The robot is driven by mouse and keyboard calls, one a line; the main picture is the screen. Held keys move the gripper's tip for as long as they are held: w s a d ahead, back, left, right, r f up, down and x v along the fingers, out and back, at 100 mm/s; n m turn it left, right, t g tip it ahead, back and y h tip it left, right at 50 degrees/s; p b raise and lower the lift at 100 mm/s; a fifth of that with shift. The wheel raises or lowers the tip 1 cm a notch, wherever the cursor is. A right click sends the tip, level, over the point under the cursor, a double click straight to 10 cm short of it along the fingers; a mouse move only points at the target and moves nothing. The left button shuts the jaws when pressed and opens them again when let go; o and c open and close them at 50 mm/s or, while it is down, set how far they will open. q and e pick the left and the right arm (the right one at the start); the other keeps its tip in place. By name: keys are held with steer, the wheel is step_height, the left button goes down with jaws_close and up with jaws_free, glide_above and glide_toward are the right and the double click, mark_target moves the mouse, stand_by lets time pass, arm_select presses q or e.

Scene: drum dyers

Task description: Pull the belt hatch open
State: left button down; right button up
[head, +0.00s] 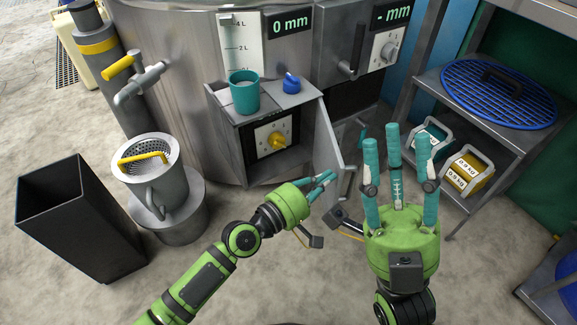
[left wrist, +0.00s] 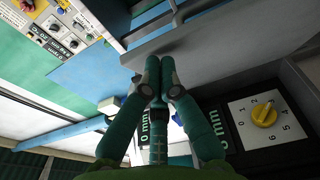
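A grey box with a yellow dial (head: 275,141) inside stands against the steel drum. Its grey hatch door (head: 326,148) is swung out to the right, with a metal handle on its outer side. No label shows which hatch is the belt hatch. My left gripper (head: 325,180) is at the door's lower part, fingers drawn together; contact is unclear. In the left wrist view its fingertips (left wrist: 160,75) meet in front of a grey panel (left wrist: 215,50), with nothing seen between them. My right gripper (head: 397,150) is open and empty, fingers pointing up, right of the door.
A teal cup (head: 244,94) and a blue item (head: 291,83) stand on the box top. A steel shelf (head: 498,103) with weights is at right. A black bin (head: 80,215) and a strainer pot (head: 147,170) are at left. Floor in front is clear.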

arm_select(q)
steer(key=w+d, duration=0.3)
steer(key=d, duration=0.9)
steer(key=shift+d+b, duration=0.25)
steer(key=shift+b, duration=0.15)
steer(key=shift+s+a, duration=0.1)
